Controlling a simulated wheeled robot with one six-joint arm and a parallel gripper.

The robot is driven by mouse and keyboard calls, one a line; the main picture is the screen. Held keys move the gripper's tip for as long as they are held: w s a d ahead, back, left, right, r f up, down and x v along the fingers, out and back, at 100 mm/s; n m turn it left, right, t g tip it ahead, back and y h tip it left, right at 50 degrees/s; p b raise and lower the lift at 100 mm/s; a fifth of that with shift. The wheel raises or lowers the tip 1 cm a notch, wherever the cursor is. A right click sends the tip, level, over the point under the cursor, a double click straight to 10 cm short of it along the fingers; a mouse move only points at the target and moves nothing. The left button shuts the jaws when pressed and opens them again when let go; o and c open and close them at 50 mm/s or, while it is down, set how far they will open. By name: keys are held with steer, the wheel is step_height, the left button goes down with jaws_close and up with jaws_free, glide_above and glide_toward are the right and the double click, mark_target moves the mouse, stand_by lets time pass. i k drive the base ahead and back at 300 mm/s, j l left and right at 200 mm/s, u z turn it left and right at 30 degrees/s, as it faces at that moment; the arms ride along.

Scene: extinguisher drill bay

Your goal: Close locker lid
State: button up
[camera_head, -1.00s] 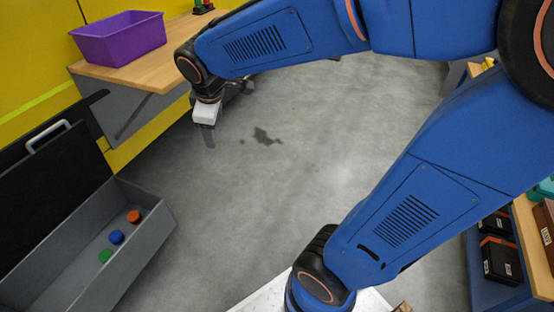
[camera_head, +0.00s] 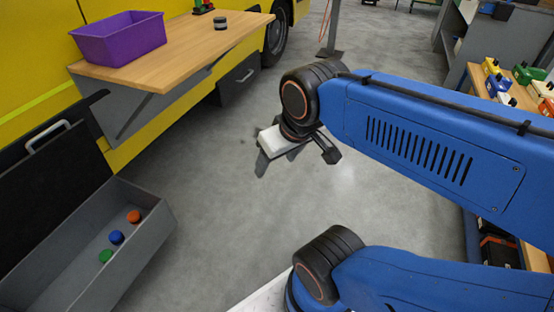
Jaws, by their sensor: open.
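The locker (camera_head: 150,232) is a grey open box at the lower left. Its dark lid (camera_head: 50,195) stands raised at the back, leaning against the yellow side, with a pale handle (camera_head: 48,136) near its top. Inside the locker lie an orange cap (camera_head: 134,216), a blue cap (camera_head: 117,237) and a green cap (camera_head: 105,256). My gripper (camera_head: 262,165) is in mid-view above the floor, to the right of the locker and well apart from it. Its jaws are open and empty, partly hidden by its pale body.
A wooden shelf (camera_head: 190,47) on the yellow vehicle (camera_head: 40,60) carries a purple bin (camera_head: 120,36) and a small dark cylinder (camera_head: 220,23). It juts out above and behind the locker. A bench with coloured items (camera_head: 525,75) stands at the right. The floor between is clear.

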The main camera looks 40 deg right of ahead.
mark_target(37, 193)
steer(key=i+u, duration=0.9)
steer(key=u, duration=0.15)
